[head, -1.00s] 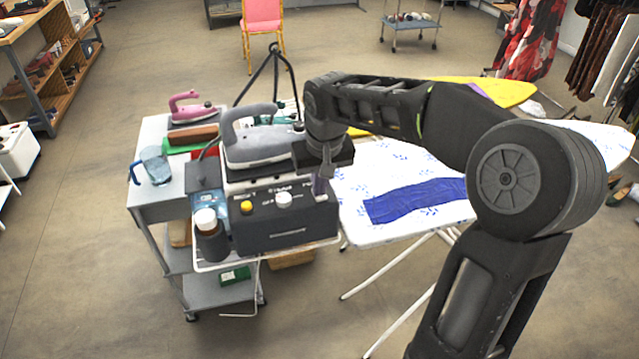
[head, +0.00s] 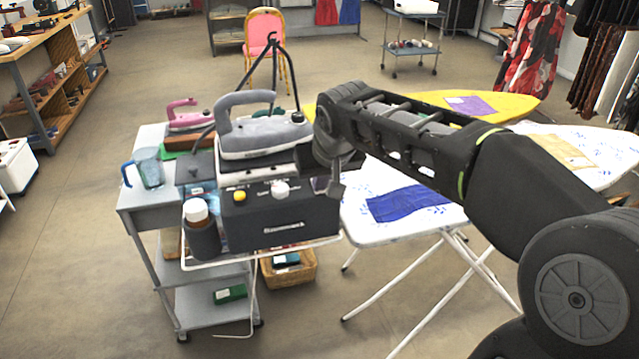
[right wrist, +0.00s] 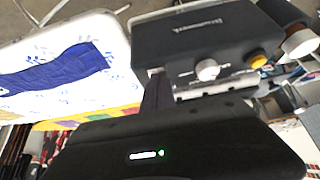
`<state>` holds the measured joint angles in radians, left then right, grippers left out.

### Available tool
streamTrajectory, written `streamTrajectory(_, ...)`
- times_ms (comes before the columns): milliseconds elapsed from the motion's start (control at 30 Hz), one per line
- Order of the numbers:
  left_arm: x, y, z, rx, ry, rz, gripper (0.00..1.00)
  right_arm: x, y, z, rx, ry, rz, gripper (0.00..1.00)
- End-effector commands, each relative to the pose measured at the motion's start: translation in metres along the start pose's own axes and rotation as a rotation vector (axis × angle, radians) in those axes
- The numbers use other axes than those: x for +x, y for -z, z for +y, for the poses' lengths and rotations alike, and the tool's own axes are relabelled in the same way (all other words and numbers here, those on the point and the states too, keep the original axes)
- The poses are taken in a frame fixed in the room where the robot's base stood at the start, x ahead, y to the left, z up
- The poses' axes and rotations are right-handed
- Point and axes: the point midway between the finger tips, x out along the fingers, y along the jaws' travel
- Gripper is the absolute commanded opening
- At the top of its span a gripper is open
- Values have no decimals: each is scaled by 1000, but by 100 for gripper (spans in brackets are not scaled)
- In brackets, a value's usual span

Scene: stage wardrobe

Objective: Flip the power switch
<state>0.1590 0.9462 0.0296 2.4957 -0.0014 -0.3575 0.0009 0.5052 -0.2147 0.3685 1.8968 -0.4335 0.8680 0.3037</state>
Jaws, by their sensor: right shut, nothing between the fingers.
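The dark control box of the steam iron station (head: 285,222) stands on the cart, with a yellow button (head: 239,196) and a white knob (head: 280,188) on its top panel. Both also show in the right wrist view, the yellow button (right wrist: 258,61) and the white knob (right wrist: 207,70). I cannot make out a separate power switch; the panel's right end is partly hidden by my gripper. My right gripper (head: 336,192) is shut and empty, pointing down at the box's right end. Its fingers (right wrist: 156,92) are close to the box; contact is unclear. My left gripper is not in view.
A grey iron (head: 262,135) rests on the station behind the panel. A white-capped bottle (head: 201,232) stands at its left, with a blue-handled jug (head: 148,170) farther left. The ironing board (head: 385,232) with blue cloth lies close on the right.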

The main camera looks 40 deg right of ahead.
Motion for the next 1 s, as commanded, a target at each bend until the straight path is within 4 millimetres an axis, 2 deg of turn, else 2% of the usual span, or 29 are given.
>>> streamTrajectory(33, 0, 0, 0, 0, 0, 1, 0, 6, -8, 0, 1, 1, -25, 0)
streamTrajectory(267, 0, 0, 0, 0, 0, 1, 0, 6, -8, 0, 2, 1, -29, 0)
streamTrajectory(700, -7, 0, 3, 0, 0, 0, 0, 10, 8, 0, 3, 2, -24, 0)
streamTrajectory(1000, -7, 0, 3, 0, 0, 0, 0, 10, 9, 0, 2, 0, -20, 0)
